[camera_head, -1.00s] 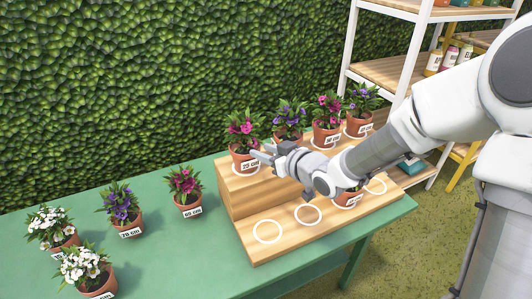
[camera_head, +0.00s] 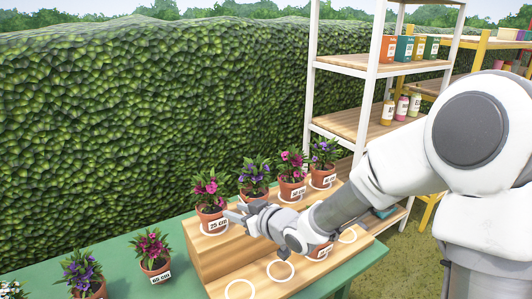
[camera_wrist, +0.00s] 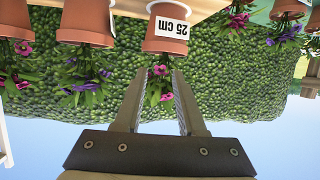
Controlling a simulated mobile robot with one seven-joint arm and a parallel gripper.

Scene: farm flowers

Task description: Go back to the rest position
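My gripper (camera_head: 240,213) is beside the potted pink flower labelled 25 cm (camera_head: 211,203), on the upper step of the wooden stand (camera_head: 205,262). In the wrist view, my gripper (camera_wrist: 158,75) shows two fingers spread apart with nothing held between them. That view is upside down, and the 25 cm pot (camera_wrist: 163,30) hangs just beyond the fingertips. I cannot tell whether the fingers touch the plant. My arm partly hides a pot on the lower step.
More potted flowers stand on the upper step, such as a purple one (camera_head: 254,177). Loose pots, including a pink one (camera_head: 153,254), stand on the green table (camera_head: 190,288) at left. White circles (camera_head: 240,290) on the lower step are empty. A shelf (camera_head: 355,63) and hedge (camera_head: 140,110) stand behind.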

